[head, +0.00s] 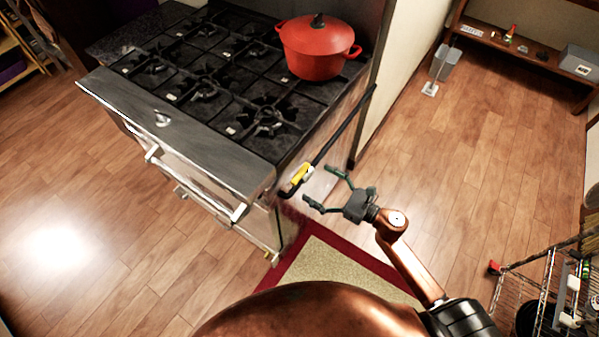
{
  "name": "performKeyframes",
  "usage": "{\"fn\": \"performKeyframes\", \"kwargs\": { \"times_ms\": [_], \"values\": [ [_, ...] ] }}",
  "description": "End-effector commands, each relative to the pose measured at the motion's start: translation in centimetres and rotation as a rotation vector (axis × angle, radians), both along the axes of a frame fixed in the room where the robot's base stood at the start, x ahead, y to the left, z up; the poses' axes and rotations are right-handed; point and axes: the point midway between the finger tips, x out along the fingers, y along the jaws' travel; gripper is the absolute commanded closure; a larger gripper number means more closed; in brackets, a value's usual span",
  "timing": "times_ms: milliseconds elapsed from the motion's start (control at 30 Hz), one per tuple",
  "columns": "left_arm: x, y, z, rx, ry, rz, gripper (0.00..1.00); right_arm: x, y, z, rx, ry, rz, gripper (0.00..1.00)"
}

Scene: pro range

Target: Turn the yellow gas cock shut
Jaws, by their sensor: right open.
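The yellow gas cock (301,174) sits on a dark gas pipe (345,127) along the right side of the range (190,130). Its lever looks roughly in line with the pipe, though it is small in the view. My right gripper (320,187) is open and empty, its two fingers pointing left toward the cock. The fingertips are just right of the cock, and a small gap seems to lie between them. My left gripper is not in the view.
A red pot (318,46) stands on the range's back right. A red-bordered mat (330,262) lies on the floor below my gripper. A wire cart (545,295) is at the lower right. Wooden floor is free to the right, before a low shelf (525,50).

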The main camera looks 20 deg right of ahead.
Motion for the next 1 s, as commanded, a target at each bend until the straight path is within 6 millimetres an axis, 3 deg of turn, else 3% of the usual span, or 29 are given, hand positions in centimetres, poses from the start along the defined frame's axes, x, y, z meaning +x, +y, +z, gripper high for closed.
{"fn": "performKeyframes", "kwargs": {
  "times_ms": [433,800,1000],
  "values": [
    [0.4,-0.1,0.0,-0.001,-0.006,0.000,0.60,5.0,4.0,0.1,0.002,0.001,-0.002,0.14],
    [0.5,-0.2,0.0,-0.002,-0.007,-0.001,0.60,5.5,4.3,0.0,0.003,0.003,-0.004,0.14],
    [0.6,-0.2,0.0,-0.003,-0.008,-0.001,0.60,5.5,4.3,0.1,0.003,0.004,-0.004,0.27]
  ]
}}
